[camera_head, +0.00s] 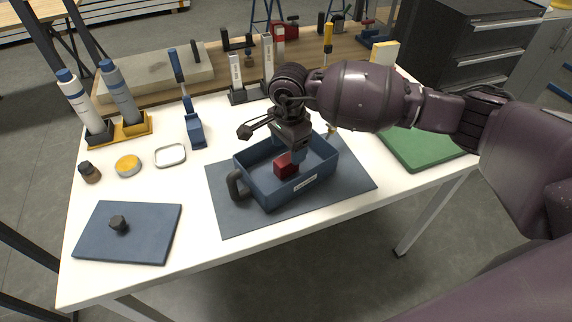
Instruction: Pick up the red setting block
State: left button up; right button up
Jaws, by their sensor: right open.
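The red setting block (284,168) sits inside the blue open-topped container (269,195), towards its front middle. The container has a dark handle on its left side and stands on a dark blue mat (228,214). My right gripper (297,157) reaches down into the container from above and is open. Its fingers are at the block, partly overlapping it in this view; I cannot tell whether they touch it. My left gripper is not in view.
A blue lid with a dark knob (150,240) lies at the front left. Two bottles (118,92) stand in a yellow holder at the back left. A blue clamp-like tool (194,125) stands behind the container. A green mat (425,148) lies at the right.

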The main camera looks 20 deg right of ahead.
aim_at(286, 158)
jog(key=shift+w+a+f, duration=0.1)
jog(key=shift+w+f, duration=0.05)
jog(key=shift+f, duration=1.2)
jog(key=shift+w+a+f, duration=0.1)
jog(key=shift+w+f, duration=0.05)
jog(key=shift+f, duration=1.15)
jog(key=c, duration=1.1)
jog(key=shift+r, duration=0.15)
